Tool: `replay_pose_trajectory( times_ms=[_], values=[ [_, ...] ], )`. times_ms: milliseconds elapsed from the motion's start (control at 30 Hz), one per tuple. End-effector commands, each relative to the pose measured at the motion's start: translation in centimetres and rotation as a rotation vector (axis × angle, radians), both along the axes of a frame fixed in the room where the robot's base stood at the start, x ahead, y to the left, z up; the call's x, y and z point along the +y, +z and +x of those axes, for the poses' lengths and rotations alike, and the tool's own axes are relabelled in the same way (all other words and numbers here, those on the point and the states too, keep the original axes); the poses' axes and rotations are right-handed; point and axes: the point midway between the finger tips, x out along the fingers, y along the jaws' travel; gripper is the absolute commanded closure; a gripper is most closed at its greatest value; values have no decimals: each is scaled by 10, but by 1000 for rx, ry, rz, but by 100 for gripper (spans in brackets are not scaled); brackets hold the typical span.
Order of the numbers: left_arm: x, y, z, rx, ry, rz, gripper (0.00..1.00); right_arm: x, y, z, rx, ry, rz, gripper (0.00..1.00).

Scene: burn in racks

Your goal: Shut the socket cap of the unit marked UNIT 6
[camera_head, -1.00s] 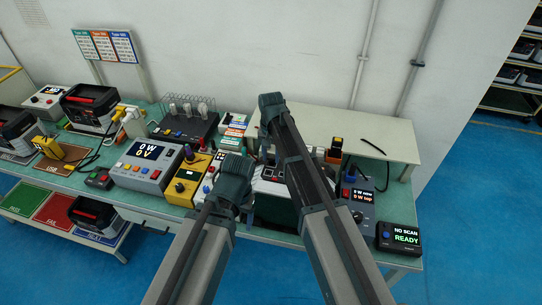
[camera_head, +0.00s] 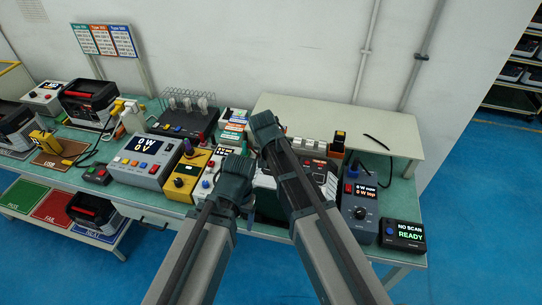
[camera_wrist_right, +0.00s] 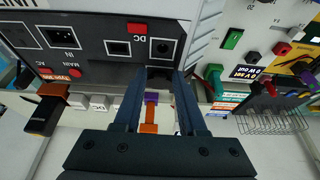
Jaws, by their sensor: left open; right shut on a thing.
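The unit (camera_head: 316,178), a pale and dark case with red parts, stands on the bench behind my right arm in the head view. Its socket panel (camera_wrist_right: 92,48) fills the upper right wrist view, with IN and DC markings; the number is not readable.
A grey meter console (camera_head: 142,165) and a yellow tester (camera_head: 185,183) stand to the left. A dark power meter (camera_head: 361,210) and a READY display (camera_head: 403,235) stand to the right. A raised pale shelf (camera_head: 385,143) runs behind the unit.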

Motion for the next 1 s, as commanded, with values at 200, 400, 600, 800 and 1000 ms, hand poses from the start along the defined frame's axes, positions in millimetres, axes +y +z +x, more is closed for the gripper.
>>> replay_pose_trajectory(
  times_ms=[200,400,600,800,1000],
  values=[
    [0,0,0,0,0,0,24,0,0,0,3,-1,1,40],
    [0,0,0,0,0,0,24,0,0,0,3,0,1,33],
    [0,2,0,0,0,0,24,0,1,0,2,0,1,33],
    [0,12,0,0,1,0,24,1,12,-4,2,0,1,33],
    [0,35,0,0,2,-1,24,3,35,-12,2,0,1,33]
  ],
)
